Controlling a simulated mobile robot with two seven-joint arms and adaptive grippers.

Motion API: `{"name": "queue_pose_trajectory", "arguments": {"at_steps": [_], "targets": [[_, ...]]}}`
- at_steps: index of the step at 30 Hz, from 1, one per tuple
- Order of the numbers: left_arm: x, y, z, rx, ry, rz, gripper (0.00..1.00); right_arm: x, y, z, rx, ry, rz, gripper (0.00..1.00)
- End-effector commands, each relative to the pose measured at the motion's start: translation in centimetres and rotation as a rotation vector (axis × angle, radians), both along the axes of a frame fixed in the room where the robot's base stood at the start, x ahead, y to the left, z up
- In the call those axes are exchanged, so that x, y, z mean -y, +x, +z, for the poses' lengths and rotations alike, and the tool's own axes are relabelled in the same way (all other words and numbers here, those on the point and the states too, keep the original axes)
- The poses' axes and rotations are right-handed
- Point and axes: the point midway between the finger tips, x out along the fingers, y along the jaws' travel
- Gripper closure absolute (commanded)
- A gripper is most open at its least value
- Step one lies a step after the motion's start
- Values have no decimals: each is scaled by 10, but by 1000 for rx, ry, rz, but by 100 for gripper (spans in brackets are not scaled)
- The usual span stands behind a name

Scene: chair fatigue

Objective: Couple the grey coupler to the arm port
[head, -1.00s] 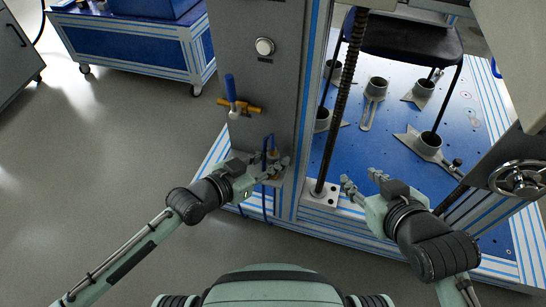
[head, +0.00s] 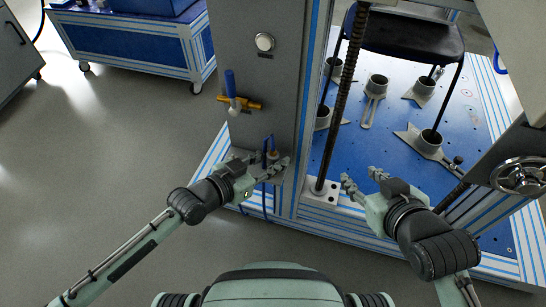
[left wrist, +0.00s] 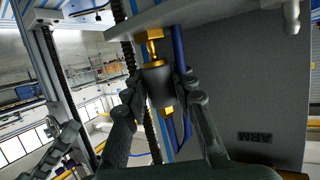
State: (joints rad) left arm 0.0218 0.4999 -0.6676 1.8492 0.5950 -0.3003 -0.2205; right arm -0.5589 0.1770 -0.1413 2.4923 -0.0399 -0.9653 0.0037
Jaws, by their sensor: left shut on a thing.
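The grey coupler (left wrist: 160,88) is a short dark cylinder between the fingers of my left gripper (left wrist: 162,98) in the left wrist view. My left gripper is shut on it. A brass fitting (left wrist: 154,46) on the grey ledge lines up with the coupler's end. A gold ring lies between them, and I cannot tell whether the coupler is seated. The panel beside it carries the upside-down label ARM (left wrist: 254,137). In the head view my left gripper (head: 270,172) is at the small ledge on the grey column, and its fingers partly hide the coupler. My right gripper (head: 360,179) is open and empty.
Blue hoses (left wrist: 179,60) run close beside the coupler. A blue-handled brass valve (head: 238,103) is on the column above. A threaded rod (head: 343,100) stands between my grippers. A chair (head: 405,40) stands on the blue platform. A handwheel (head: 520,177) is at right.

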Motion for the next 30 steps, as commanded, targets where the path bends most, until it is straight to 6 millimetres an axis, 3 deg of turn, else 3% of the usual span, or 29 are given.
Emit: {"name": "queue_pose_trajectory", "arguments": {"at_steps": [22, 23, 28, 30], "targets": [[0, 0, -19, 0, 0, 1, 100, 0, 0, -12, 0, 0, 0, 60], [0, 0, -18, 0, 0, 1, 71, 0, 0, -11, 0, 0, 0, 60], [0, 0, -19, -1, 1, 0, 50, 0, 0, -11, 0, 0, 0, 60], [0, 0, -19, -1, 1, 0, 50, 0, 0, -11, 0, 0, 0, 60]]}}
